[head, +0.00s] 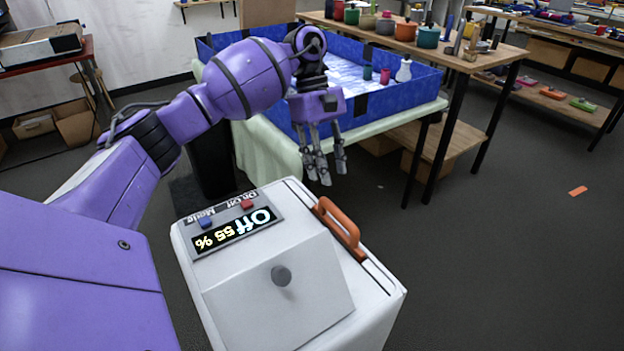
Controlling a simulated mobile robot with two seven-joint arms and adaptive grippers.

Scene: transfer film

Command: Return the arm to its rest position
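My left arm comes in from the left and reaches forward, bent at its joints. Its gripper (324,172) hangs in the air with its fingers pointing down. The fingers stand apart and hold nothing that I can see. It is beyond the white machine and in front of the blue-walled tray. My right gripper does not show.
A white machine (225,305) with an orange handle (338,228) and a display reading "Off 55 %" stands close in front. Behind is a blue-walled tray (405,103) on a covered table, holding small containers. A wooden workbench (470,62) carries several pots. The floor at right is mostly clear.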

